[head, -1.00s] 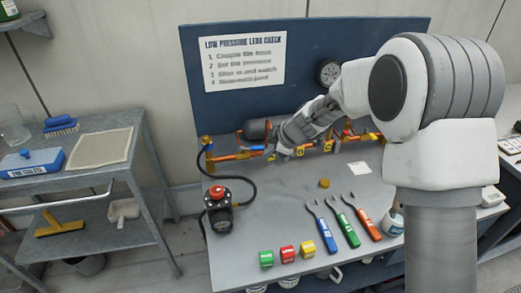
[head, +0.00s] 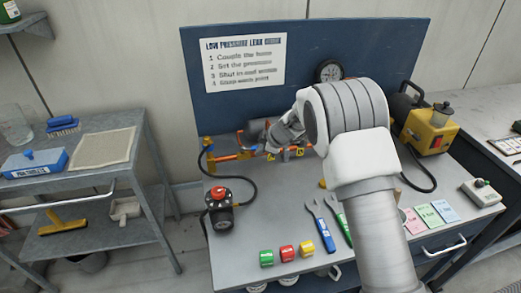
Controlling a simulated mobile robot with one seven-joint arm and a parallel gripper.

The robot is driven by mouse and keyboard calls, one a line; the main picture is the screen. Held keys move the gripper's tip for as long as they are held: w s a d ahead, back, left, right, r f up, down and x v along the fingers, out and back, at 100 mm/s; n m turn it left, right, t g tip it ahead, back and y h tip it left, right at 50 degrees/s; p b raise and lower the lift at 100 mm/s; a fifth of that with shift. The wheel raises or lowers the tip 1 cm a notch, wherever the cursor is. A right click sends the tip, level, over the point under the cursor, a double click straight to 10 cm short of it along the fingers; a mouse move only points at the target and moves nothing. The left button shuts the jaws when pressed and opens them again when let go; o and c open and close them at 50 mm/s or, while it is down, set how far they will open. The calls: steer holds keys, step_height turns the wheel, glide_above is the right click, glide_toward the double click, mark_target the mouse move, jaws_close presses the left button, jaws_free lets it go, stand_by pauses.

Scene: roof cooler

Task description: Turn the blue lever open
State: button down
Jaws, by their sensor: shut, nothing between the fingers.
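Orange pipework (head: 236,156) with yellow tags runs along the back of the grey bench. A small blue part, which looks like the blue lever (head: 269,148), shows on the pipe right by my fingertips. My gripper (head: 275,146) reaches down to the pipe from the right and is shut with nothing in it. Its fingers hide part of the lever and pipe, so I cannot tell whether they touch the lever or how far it is turned.
A red-topped black regulator (head: 221,209), coloured blocks (head: 287,253) and wrenches (head: 323,229) lie in front on the bench. A yellow pump (head: 430,128) stands at the right. The blue back panel (head: 350,45) rises behind. My arm covers the right middle.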

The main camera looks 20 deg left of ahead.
steer(key=shift+w+a+f+n+b, duration=0.1)
steer(key=shift+w+f+n+b, duration=0.25)
steer(key=shift+b, duration=0.5)
steer(key=shift+w+r+n+g+b, duration=0.15)
steer(key=shift+w+n+g+b, duration=0.25)
steer(key=shift+b, duration=0.2)
steer(key=shift+w+r+y, duration=0.1)
steer(key=shift+r+y, duration=0.05)
steer(key=shift+y, duration=0.15)
steer(key=shift+s+b, duration=0.4)
steer(key=shift+b, duration=0.2)
steer(key=shift+s+a+b, duration=0.1)
steer(key=shift+s+b, duration=0.25)
steer(key=shift+s, duration=0.05)
